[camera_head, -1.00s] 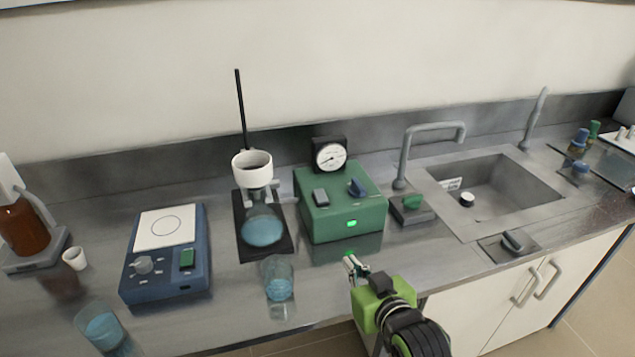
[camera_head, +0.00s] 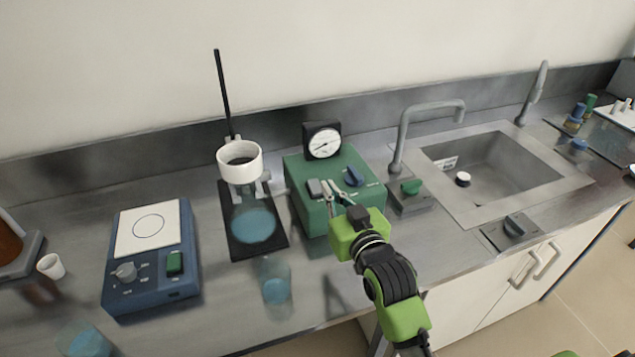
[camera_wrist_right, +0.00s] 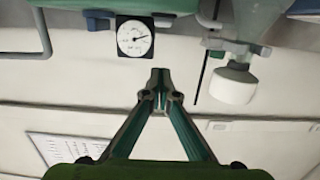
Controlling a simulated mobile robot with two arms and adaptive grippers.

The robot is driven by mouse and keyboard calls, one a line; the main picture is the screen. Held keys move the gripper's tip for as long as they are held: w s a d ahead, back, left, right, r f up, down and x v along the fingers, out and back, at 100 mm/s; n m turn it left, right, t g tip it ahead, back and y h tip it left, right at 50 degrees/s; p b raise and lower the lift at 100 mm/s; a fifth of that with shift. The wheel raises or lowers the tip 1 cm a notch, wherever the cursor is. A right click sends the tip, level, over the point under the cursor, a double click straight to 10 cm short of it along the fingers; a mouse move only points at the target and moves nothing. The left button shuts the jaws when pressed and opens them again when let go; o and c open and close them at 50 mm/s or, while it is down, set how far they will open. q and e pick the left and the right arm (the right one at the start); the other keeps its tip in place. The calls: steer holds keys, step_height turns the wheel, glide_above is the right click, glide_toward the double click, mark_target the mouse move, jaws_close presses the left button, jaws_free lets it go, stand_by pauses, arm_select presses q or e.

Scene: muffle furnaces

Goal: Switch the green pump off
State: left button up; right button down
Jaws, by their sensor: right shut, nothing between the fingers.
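The green pump (camera_head: 305,213) stands on the bench with a round gauge (camera_head: 324,142) at its back. On its top are a grey rocker switch (camera_head: 317,188) and a blue knob (camera_head: 353,176). My right gripper (camera_head: 331,187) is shut and empty over the pump's top, its tips close to the right side of the grey switch. I cannot tell whether they touch it. The gripper hides part of the pump's front, including the green light. The right wrist view shows the closed fingertips (camera_wrist_right: 160,88) and the gauge (camera_wrist_right: 135,38). My left gripper is out of view.
Left of the pump stand a white funnel (camera_head: 240,161) over a flask of blue liquid, a beaker (camera_head: 276,282) and a blue hotplate (camera_head: 150,259).

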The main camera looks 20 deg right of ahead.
mark_target(318, 190)
steer(key=w, duration=0.3)
steer(key=shift+w+p, duration=0.3)
steer(key=w, duration=0.4)
steer(key=shift+w+a+f+p, duration=0.1)
steer(key=shift+w+f+p, duration=0.2)
steer(key=shift+p, duration=0.1)
step_height(318, 190, down, 3)
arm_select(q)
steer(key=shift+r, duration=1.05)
arm_select(e)
steer(key=shift+f, duration=0.6)
arm_select(q)
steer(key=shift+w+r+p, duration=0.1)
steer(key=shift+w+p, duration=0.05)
steer(key=shift+p, duration=0.15)
arm_select(e)
steer(key=shift+r, duration=0.1)
